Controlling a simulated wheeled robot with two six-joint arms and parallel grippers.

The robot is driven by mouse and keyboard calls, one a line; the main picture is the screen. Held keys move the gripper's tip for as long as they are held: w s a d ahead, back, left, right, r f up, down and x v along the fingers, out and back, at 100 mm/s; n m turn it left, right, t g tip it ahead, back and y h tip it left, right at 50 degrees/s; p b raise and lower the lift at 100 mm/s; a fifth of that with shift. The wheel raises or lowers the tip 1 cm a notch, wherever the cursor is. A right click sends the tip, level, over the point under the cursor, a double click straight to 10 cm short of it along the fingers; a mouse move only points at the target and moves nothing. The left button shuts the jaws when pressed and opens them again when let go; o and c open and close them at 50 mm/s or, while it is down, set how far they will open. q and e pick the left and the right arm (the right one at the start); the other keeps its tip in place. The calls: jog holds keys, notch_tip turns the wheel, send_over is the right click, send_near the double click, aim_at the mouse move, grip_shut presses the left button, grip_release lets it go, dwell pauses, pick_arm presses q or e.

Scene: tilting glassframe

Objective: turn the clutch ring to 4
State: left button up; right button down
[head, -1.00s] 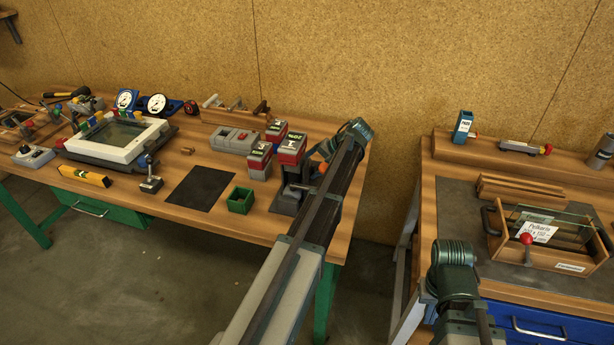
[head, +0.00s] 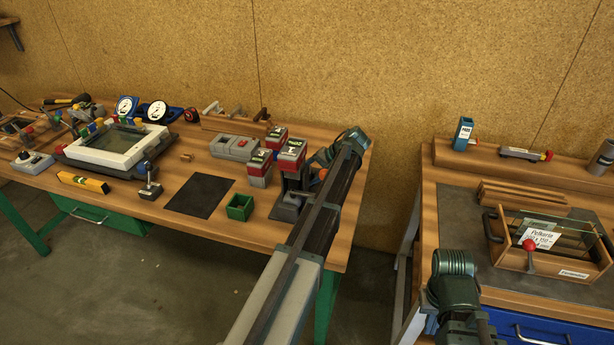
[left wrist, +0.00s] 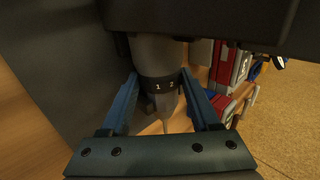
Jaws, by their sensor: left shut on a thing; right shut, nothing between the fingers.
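The clutch ring (left wrist: 160,84) is a dark band with white marks in the left wrist view; 1 and 2 face the camera. It sits on a grey tool body (left wrist: 157,52) with a narrower tip below. My left gripper (left wrist: 161,92) has its blue fingers shut on the ring, one on each side. Other numbers are hidden, and I see no index mark clearly. In the head view my left arm covers most of the tool and its dark stand (head: 287,207). My right gripper (head: 484,328) is small and dark at the bottom edge, shut and empty, away from the tool.
Red-and-grey blocks (head: 290,158) stand close beside the tool. A green bin (head: 240,206) and a black mat (head: 199,195) lie to the left. A white frame (head: 118,147) is farther left. A second bench at right holds a wooden box (head: 530,262).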

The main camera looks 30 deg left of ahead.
pick_arm(q)
jog(key=shift+d+f+y+b, duration=0.1)
jog(key=shift+f+y+b, duration=0.2)
jog(key=shift+b, duration=0.35)
jog(key=y+b, duration=0.2)
jog(key=b, duration=0.1)
jog(key=g+y+b, duration=0.1)
jog(key=y+b, duration=0.1)
jog(key=b, duration=0.2)
jog(key=shift+d+f, duration=0.2)
jog(key=shift+f, duration=0.2)
jog(key=shift+r+y+b, duration=0.2)
jog(key=shift+y+b, duration=0.4)
jog(key=shift+b, duration=0.4)
jog(key=o, duration=1.1)
jog(key=shift+r, duration=0.1)
